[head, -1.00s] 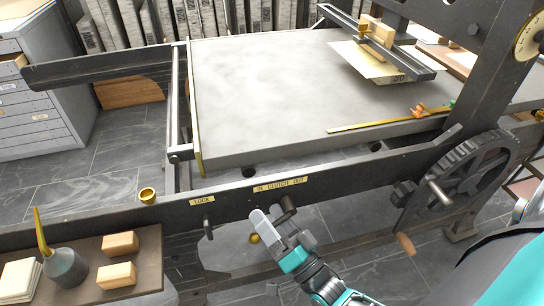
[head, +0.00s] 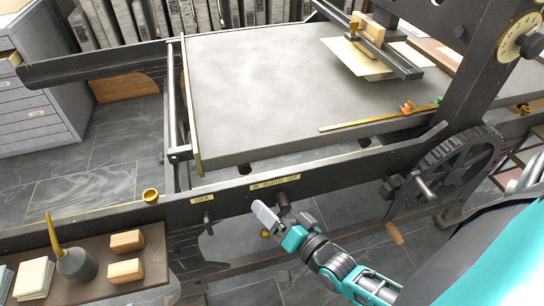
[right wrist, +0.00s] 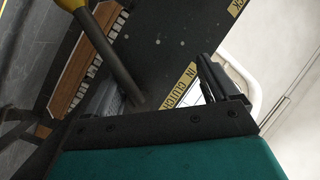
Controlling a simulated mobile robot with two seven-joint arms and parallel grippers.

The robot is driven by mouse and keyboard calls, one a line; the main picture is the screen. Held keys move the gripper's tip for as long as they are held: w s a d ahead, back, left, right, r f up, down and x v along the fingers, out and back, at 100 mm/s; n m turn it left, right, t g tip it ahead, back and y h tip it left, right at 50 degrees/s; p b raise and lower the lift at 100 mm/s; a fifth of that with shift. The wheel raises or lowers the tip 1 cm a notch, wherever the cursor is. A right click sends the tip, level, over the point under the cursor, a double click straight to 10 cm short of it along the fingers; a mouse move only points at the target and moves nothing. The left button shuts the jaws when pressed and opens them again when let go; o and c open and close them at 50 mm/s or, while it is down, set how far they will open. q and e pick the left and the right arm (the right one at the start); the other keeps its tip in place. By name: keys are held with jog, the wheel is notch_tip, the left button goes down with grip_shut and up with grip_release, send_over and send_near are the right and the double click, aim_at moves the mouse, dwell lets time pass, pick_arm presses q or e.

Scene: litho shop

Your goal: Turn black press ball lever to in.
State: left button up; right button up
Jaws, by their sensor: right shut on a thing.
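The black press ball lever (right wrist: 102,48) shows as a dark rod with a yellowish ball at its end in the right wrist view. In the head view its brass ball (head: 265,234) hangs below the rail, just under my right gripper. The IN CLUTCH OUT plate (head: 275,181) sits on the rail above it; part of it shows in the wrist view (right wrist: 181,84). My right gripper (head: 280,210) is shut on the lever below the plate, with its fingers hiding most of the rod. My left gripper is not in view.
A LOCK plate (head: 202,197) with a small dark handle (head: 207,217) is left of the clutch plate. A toothed wheel (head: 455,170) with a crank stands right. A side shelf (head: 150,262) holds a bottle (head: 76,262) and blocks. The grey press bed (head: 270,90) lies behind the rail.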

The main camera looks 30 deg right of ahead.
jog(key=shift+s+a+r, duration=0.1)
jog(key=shift+s+r, duration=0.25)
jog(key=shift+r, duration=0.05)
jog(key=shift+c, duration=0.5)
jog(key=shift+s+d+f, duration=0.1)
jog(key=shift+s+f, duration=0.1)
jog(key=shift+s, duration=0.4)
jog(key=shift+s+d+f, duration=0.1)
jog(key=shift+s+f, duration=0.05)
jog(key=shift+s, duration=0.4)
jog(key=c, duration=0.4)
jog(key=s+d+f, duration=0.1)
jog(key=s, duration=0.2)
jog(key=s+d+f, duration=0.1)
jog(key=s, duration=0.3)
jog(key=s+d+f, duration=0.1)
jog(key=s, duration=0.3)
jog(key=shift+f+b, duration=0.15)
jog(key=shift+b, duration=0.25)
jog(key=shift+c, duration=0.2)
